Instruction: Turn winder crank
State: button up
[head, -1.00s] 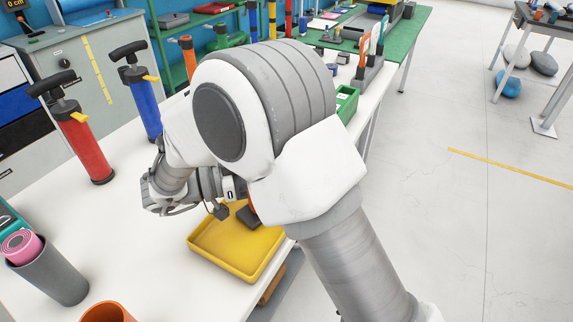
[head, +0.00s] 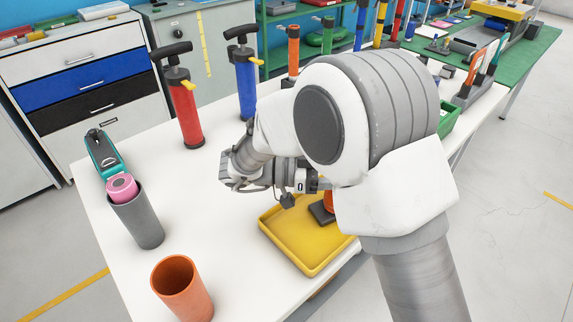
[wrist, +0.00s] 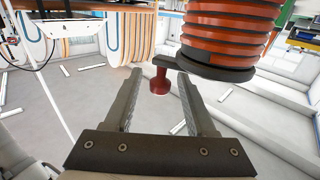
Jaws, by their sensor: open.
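The winder shows in the wrist view as a large orange-red ribbed drum (wrist: 232,28) with a dark lower rim, at the upper right. A crank with a red knob (wrist: 160,84) shows left of the drum, ahead of my fingers. My gripper (wrist: 160,74) is open, with its two dark fingers apart and the knob seen in the gap between their tips. I cannot tell how deep the knob lies between them. In the head view my arm hides most of the winder; only an orange part (head: 329,203) and a dark base (head: 321,213) show.
A yellow tray (head: 283,246) lies under the winder at the white table's (head: 235,285) front edge. Red (head: 185,112) and blue (head: 246,88) pumps stand behind. A grey cup (head: 140,222) and an orange cup (head: 180,288) stand at left. The table's left middle is clear.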

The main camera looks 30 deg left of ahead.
jog(key=p+v, duration=0.4)
jog(key=v, duration=1.1)
jog(key=shift+a+p, duration=0.2)
jog(key=shift+p, duration=0.1)
jog(key=shift+s, duration=0.1)
